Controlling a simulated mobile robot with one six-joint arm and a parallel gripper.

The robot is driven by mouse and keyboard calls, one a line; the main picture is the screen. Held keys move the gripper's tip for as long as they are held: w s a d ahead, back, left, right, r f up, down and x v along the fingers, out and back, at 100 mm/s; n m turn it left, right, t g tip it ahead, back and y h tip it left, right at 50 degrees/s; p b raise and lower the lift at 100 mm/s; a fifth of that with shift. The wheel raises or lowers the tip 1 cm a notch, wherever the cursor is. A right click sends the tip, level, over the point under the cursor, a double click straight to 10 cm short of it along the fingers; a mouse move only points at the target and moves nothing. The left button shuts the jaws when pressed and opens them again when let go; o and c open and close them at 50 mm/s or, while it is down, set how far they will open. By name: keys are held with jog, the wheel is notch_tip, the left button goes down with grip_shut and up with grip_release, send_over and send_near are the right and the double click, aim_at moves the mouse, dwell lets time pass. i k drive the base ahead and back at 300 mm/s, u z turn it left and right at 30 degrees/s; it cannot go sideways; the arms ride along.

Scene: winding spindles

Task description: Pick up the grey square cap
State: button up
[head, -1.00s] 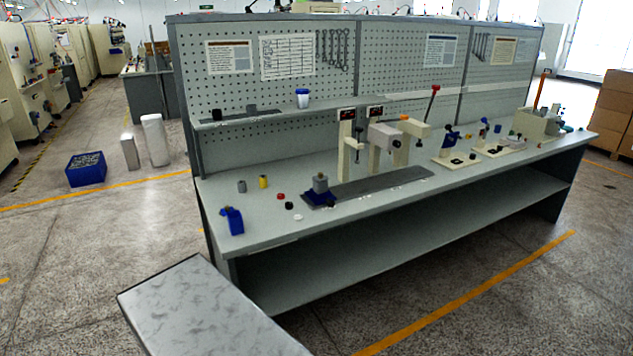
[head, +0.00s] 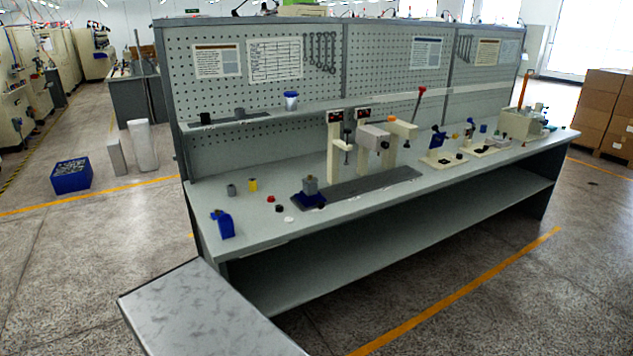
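A grey square block (head: 310,186) with a small knob-like top sits on a blue base (head: 308,200) on the workbench, left of the centre. It is the grey square thing I can make out, but I cannot tell for sure that it is the cap. A small grey round piece (head: 231,190) stands to its left, beside a yellow one (head: 253,185). Small red (head: 270,198), black (head: 278,208) and white (head: 288,220) pieces lie between them and the bench's front edge. My gripper is not in view.
The long grey workbench (head: 245,233) has a pegboard back and a shelf. A blue holder (head: 222,224) stands near its left end. Cream presses (head: 336,150) stand behind a dark grey strip (head: 375,187). A blue crate (head: 71,176) is on the floor; floor in front is clear.

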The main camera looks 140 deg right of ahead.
aim_at(310, 179)
jog(key=u, duration=0.8)
jog(key=k, duration=0.15)
jog(key=z, duration=2.85)
jog(key=k, duration=0.15)
jog(key=z, duration=1.45)
jog(key=k, duration=0.65)
jog(key=u, duration=0.15)
jog(key=i, duration=0.15)
jog(key=z, duration=0.15)
